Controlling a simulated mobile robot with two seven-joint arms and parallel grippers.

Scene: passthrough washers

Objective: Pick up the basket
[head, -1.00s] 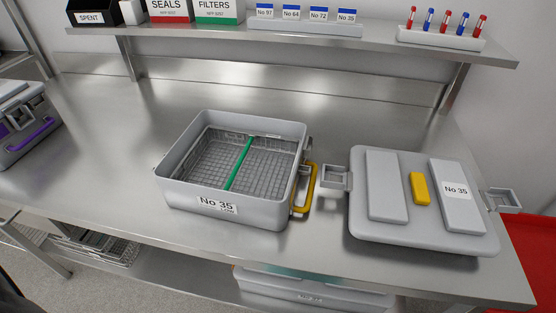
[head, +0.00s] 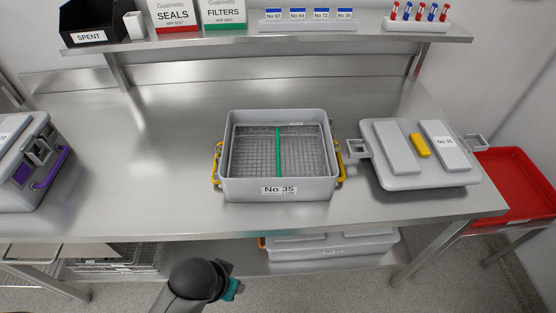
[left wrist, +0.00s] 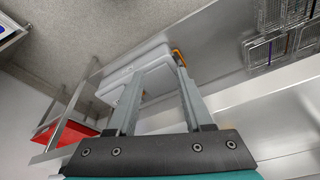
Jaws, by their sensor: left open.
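The wire-mesh basket (head: 255,155) sits inside an open grey container (head: 277,190) labelled No 35 on the steel bench. A green bar (head: 278,152) runs across the basket from front to back. The container has yellow handles on both sides. In the head view, a dark arm link of mine with a teal part shows at the bottom, in front of the bench; no fingers show there. In the left wrist view my left gripper (left wrist: 160,75) is open and nothing shows held between its fingers. My right gripper is not in view.
A grey lid (head: 405,175) lies right of the container, with a red tray (head: 515,190) beyond. A purple-handled container (head: 25,165) stands at left. A grey box (head: 335,246) and wire baskets (head: 120,257) are on the lower shelf. An upper shelf (head: 240,38) spans the back.

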